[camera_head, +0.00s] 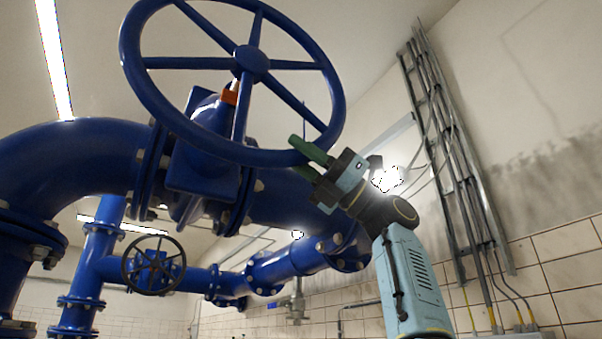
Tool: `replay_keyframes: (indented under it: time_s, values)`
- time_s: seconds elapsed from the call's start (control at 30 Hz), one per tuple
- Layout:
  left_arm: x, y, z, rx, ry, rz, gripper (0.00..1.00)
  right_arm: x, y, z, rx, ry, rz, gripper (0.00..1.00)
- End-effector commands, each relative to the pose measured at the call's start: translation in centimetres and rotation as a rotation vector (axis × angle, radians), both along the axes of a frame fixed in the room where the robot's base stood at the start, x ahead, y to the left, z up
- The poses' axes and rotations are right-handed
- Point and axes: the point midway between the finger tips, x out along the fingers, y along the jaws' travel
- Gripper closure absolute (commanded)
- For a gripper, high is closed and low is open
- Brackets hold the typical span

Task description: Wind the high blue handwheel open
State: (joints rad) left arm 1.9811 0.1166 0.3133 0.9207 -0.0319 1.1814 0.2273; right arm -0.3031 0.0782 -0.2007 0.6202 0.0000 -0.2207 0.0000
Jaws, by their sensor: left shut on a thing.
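The high blue handwheel (252,63) fills the upper left and middle of the head view. It has a round rim, several spokes and a central hub, and sits on a blue valve body (203,165). An orange piece (229,97) shows on the stem below the hub. My left gripper (296,156) is at the lower right part of the rim, with its green fingers on either side of it. It is shut on the rim. My right gripper is not in view.
Thick blue flanged pipes (80,160) run left and behind the valve. A smaller dark handwheel (153,265) is lower left. Metal conduits (455,170) climb the right wall. The space right of the big wheel's upper rim looks clear.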

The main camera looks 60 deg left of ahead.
Motion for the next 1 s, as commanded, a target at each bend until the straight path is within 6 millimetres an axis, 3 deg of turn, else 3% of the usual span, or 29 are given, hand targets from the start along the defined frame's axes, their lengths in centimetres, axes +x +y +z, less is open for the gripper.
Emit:
replay_keyframes:
  time_s: [0.03,0.17,0.57,1.0]
  values:
    - [-0.1,0.0,-0.1,0.0,-0.006,-0.001,0.71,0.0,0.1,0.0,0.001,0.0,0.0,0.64]
    - [-0.1,0.0,-0.1,0.001,-0.004,-0.001,0.54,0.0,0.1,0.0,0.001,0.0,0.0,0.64]
    - [0.8,-0.2,-0.5,0.001,0.003,-0.002,0.53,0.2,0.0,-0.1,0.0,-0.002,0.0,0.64]
    - [8.3,-1.8,-5.5,0.0,0.002,-0.002,0.53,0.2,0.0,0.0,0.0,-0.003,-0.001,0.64]
